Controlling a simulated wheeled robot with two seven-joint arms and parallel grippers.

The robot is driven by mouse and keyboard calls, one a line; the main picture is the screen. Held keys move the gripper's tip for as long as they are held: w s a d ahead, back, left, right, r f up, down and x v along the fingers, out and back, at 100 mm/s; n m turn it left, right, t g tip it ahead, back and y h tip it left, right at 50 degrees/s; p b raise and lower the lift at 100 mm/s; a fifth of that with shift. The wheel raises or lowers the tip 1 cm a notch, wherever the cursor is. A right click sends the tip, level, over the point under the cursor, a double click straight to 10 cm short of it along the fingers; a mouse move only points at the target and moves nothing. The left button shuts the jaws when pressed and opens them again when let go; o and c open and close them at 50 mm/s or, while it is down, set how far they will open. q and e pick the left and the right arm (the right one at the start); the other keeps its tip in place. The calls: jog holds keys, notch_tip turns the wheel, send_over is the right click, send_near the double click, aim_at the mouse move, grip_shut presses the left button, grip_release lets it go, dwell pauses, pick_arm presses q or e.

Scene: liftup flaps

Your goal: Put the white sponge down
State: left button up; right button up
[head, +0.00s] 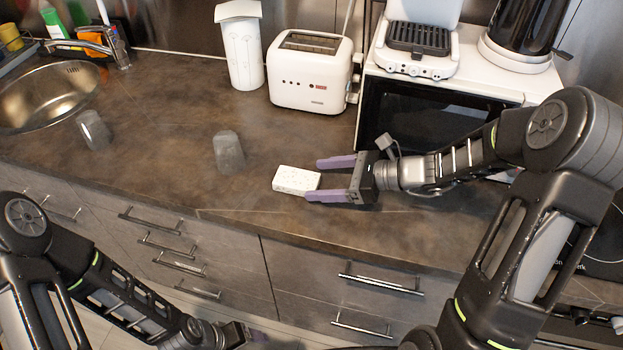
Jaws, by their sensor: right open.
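The white sponge (296,180) lies on the brown countertop (180,185), near its front edge. My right gripper (318,179) is open, with its two purple fingers pointing left at the sponge. The fingertips are at the sponge's right end; I cannot tell whether they touch it. My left gripper (250,335) is low at the bottom of the view, in front of the drawers, and its fingers are hard to make out.
A grey cup (228,151) stands left of the sponge, and another cup (93,130) is near the sink (55,95). A toaster (311,72), a white container (241,48) and a microwave (420,118) line the back. The counter between the cups is clear.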

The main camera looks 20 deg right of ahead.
jog(key=v, duration=0.8)
jog(key=shift+s+d+r, duration=0.1)
jog(key=shift+s+d, duration=0.05)
jog(key=shift+d, duration=0.1)
jog(key=shift+r, duration=0.1)
